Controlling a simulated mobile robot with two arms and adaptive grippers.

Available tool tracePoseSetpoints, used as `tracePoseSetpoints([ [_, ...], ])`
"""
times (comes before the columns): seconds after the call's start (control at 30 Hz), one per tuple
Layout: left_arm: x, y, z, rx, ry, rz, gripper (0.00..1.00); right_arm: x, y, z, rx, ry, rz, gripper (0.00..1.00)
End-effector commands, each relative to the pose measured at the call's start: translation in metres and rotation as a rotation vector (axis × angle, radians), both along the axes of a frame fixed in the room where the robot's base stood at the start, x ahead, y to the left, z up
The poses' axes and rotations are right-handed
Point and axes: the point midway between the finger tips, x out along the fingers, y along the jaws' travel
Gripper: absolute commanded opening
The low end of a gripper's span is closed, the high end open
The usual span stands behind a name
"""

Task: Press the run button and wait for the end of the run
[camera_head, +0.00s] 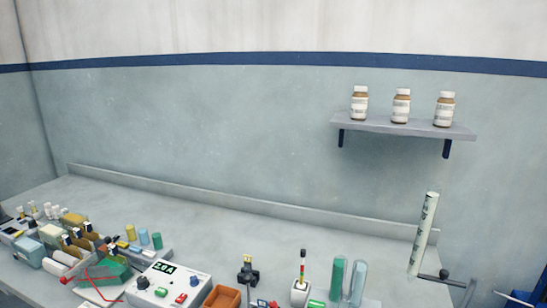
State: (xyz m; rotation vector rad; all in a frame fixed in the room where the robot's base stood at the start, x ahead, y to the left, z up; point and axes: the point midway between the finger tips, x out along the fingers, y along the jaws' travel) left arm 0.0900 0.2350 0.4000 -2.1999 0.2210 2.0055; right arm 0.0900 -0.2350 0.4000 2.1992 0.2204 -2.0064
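A white box-shaped control unit (148,295) stands on the bench at the bottom, left of the middle. Its dark display (164,267) shows green characters that look like 2.0A. The front has a black knob (143,283), a blue knob (194,281), a small green button (162,292) and a red button or switch (181,298). I cannot read any label that tells which one is the run button. The lower edge of the unit is close to the picture's bottom edge. Neither of my grippers is in view.
Left of the unit is a green block (117,270) with red wires, and several bottles and boxes. A wall shelf (400,128) holds three jars. The bench's back strip is clear.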

Motion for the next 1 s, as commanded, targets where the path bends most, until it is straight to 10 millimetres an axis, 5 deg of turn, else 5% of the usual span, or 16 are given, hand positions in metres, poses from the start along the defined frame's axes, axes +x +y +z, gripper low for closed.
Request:
tracePoseSetpoints([
  [0.17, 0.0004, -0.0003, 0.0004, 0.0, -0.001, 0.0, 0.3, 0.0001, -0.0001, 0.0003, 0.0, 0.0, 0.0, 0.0],
  [0.43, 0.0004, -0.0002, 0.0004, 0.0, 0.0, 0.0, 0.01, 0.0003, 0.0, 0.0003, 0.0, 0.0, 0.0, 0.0],
  [1.0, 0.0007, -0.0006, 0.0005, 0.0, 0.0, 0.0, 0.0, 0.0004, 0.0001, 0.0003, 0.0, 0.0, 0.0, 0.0],
])
